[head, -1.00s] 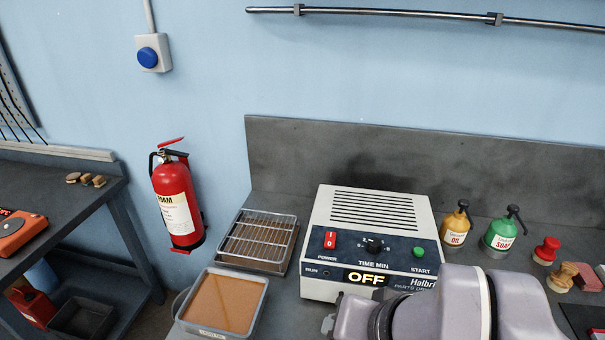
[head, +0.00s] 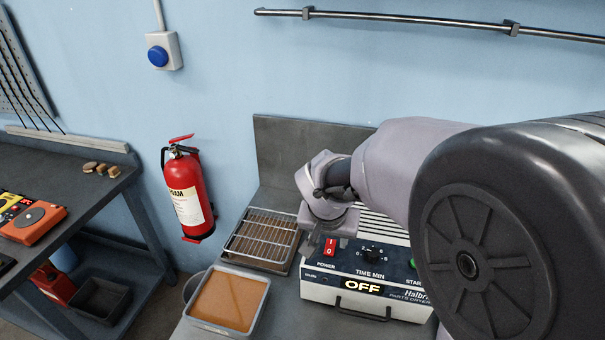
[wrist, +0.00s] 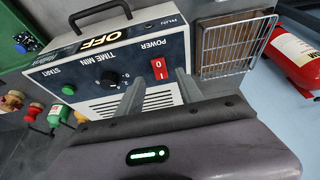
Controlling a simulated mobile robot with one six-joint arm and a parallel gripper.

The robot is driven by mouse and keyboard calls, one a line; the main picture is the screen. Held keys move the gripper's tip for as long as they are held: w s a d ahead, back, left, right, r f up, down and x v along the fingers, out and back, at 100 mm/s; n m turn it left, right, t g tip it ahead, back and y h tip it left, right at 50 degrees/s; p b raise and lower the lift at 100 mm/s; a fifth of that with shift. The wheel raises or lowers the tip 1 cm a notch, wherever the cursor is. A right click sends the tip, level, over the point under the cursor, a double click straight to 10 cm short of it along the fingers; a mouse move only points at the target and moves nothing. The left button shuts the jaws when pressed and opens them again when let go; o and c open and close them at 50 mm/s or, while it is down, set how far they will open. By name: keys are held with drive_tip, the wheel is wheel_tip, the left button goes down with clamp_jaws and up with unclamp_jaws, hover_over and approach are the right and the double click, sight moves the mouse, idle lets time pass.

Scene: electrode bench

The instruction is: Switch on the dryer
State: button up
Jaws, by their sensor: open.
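The dryer (head: 330,291) is a white box with a dark front panel, and its display (head: 362,287) reads OFF. Its red POWER rocker (head: 330,247) is at the panel's left, and it also shows in the wrist view (wrist: 159,69). The timer knob (wrist: 111,78) and green START button (wrist: 68,89) are on the same panel. In the head view START is partly hidden by my arm. My gripper (wrist: 160,88) is open and empty, its fingers reaching toward the panel close to the rocker. Contact with the rocker cannot be told.
A wire rack (head: 262,238) and a tray of brown liquid (head: 226,302) stand left of the dryer. A red extinguisher (head: 186,194) hangs on the wall. Dispenser bottles and stamps show at the left of the wrist view. A handle (head: 363,312) sticks out of the dryer's front.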

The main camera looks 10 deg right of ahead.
sight(330, 246)
drive_tip(key=x, duration=0.4)
drive_tip(key=shift+w+f+b, duration=0.1)
drive_tip(key=shift+b, duration=0.3)
